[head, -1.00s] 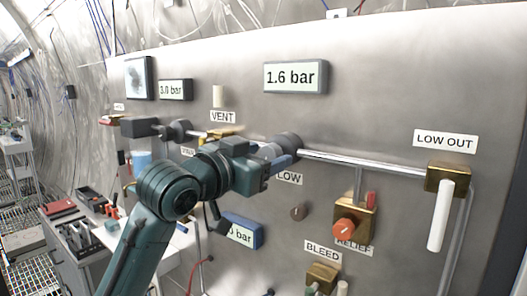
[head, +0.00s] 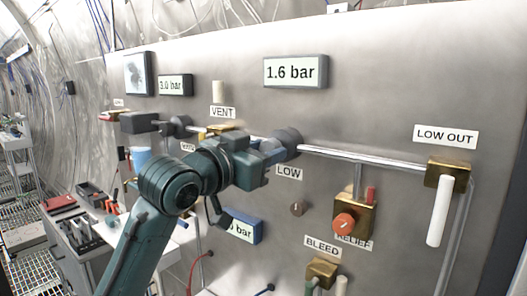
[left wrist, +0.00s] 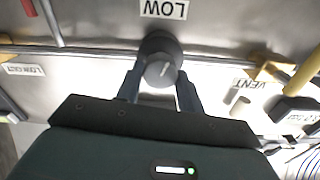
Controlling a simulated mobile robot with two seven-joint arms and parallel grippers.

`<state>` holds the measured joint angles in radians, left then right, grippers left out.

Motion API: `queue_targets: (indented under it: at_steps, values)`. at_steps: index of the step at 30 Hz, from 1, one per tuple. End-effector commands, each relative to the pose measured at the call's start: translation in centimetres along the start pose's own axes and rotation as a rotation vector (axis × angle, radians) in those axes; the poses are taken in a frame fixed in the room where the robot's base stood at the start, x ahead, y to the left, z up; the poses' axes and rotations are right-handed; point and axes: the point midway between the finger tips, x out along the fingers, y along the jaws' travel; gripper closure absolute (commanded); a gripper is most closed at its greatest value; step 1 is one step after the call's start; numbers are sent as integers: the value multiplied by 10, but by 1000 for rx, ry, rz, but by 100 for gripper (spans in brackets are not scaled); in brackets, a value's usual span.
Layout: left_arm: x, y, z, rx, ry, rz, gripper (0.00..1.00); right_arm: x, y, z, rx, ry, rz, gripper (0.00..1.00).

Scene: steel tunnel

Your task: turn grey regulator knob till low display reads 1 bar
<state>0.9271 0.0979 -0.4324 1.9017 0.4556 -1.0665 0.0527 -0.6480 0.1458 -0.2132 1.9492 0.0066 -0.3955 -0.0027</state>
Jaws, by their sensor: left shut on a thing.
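The dark grey regulator knob (head: 287,143) sits on the pipe above the LOW label (head: 289,173). It also shows in the left wrist view (left wrist: 160,60), with a pale mark on its face. My left gripper (head: 274,151) reaches it from the left and is shut on it. In the left wrist view its two fingers (left wrist: 160,82) lie on either side of the knob. The low display (head: 296,72), above the knob, reads 1.6 bar. My right gripper is not in view.
A LOW OUT valve with a white handle (head: 439,210) is at the right. An orange relief knob (head: 344,223) and a BLEED valve (head: 321,272) are below. Another display (head: 175,85) reads 3.0 bar. A blue-framed display (head: 244,229) is partly hidden by my arm. A tool bench (head: 88,255) stands at lower left.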

Motion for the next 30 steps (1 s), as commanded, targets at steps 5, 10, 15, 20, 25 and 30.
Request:
queue_targets:
  at_steps: [5, 10, 15, 20, 25, 30]
  values:
    - [0, 0, 0, -45, 0, 1, 85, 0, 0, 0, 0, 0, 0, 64]
    - [0, 0, 0, -140, 1, 0, 85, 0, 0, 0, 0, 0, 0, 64]
    - [0, 0, 0, -281, 1, 0, 85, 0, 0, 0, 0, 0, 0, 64]
    - [0, -1, 0, -427, 1, 1, 85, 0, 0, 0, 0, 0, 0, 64]
    - [0, -1, 0, -575, 0, 1, 85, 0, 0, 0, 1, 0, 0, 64]
    - [0, -1, 0, -696, 1, 1, 85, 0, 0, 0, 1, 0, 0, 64]
